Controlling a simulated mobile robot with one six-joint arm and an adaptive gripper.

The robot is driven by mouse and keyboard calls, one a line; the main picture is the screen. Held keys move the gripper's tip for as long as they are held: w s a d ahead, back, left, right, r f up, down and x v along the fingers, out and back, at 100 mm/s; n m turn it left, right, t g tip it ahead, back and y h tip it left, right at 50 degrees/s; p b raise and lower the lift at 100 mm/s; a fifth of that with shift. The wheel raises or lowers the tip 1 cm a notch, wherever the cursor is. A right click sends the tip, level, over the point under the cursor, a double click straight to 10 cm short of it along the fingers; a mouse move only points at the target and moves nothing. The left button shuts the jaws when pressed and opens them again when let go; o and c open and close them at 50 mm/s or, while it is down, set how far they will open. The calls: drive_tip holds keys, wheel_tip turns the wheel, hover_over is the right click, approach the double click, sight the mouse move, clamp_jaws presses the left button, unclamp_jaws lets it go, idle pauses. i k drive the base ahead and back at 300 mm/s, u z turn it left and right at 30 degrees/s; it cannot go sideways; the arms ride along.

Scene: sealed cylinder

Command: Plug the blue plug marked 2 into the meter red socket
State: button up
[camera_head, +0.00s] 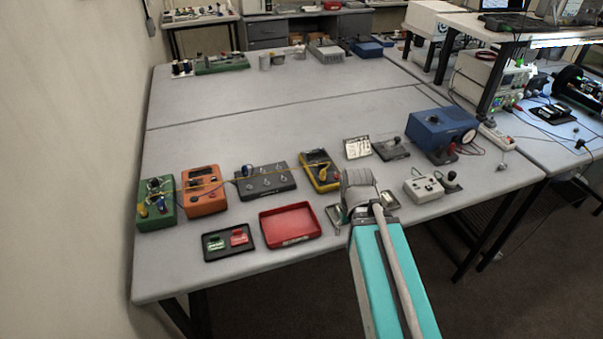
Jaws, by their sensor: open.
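A yellow handheld meter (312,162) lies right of the table's middle front, with a yellow plug on it. An orange meter-like box (208,202) lies farther left. Their sockets are too small to tell by colour. One blue plug (247,170) stands at the left end of a dark grey panel (270,190). Another blue plug (160,204) is on a green box (143,221) at the far left. No number is readable on either. My gripper (361,208) is just right of and in front of the yellow meter; its fingers are largely hidden by my wrist. I see nothing held.
A thin yellow cable (215,184) crosses the green box, orange box and panel. A red tray (291,225) and a black tray (214,252) lie at the front. A blue box (440,132) stands right. The table's middle (270,115) is clear.

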sight(244, 168)
drive_tip(key=k, duration=1)
drive_tip(key=u, duration=0.55)
drive_tip(key=i, duration=1.15)
